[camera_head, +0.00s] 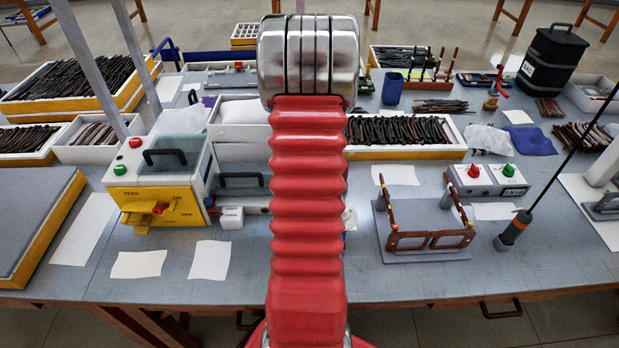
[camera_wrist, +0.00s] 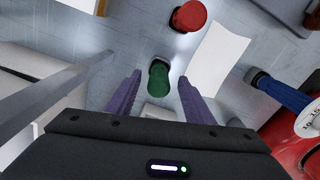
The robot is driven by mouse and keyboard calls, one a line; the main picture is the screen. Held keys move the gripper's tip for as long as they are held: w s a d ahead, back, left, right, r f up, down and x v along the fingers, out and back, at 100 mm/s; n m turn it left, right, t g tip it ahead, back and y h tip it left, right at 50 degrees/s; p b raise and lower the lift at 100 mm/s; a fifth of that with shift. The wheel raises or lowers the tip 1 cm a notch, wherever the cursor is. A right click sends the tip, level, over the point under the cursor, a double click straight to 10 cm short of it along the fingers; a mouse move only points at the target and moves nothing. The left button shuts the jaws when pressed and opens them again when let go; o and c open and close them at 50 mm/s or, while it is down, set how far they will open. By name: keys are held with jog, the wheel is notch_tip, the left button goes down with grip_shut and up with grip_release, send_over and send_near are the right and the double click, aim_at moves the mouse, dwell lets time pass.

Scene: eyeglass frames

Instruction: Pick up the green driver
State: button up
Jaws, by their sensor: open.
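The green driver (camera_wrist: 158,80) shows in the wrist view as a short dark green handle with a rounded end. It lies between the two purple fingers of my gripper (camera_wrist: 160,75), with clear space on both sides. The fingers are open and hold nothing. I cannot tell how far below the fingertips the handle is. In the head view, I cannot make out the green driver or my gripper; my red arm covers the middle of the bench.
In the wrist view, a red round-topped object (camera_wrist: 190,15) and a white sheet (camera_wrist: 217,55) lie beyond the fingers. A blue-handled tool (camera_wrist: 283,95) is at the right, a grey post (camera_wrist: 60,90) at the left. A yellow machine (camera_head: 158,200) stands on the bench (camera_head: 400,285).

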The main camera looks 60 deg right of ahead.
jog(key=shift+f, duration=0.1)
jog(key=shift+f, duration=2.5)
jog(key=shift+c, duration=0.4)
grip_shut()
jog(key=shift+r, duration=0.1)
notch_tip(320, 180, up, 10)
jog(key=shift+f, duration=0.1)
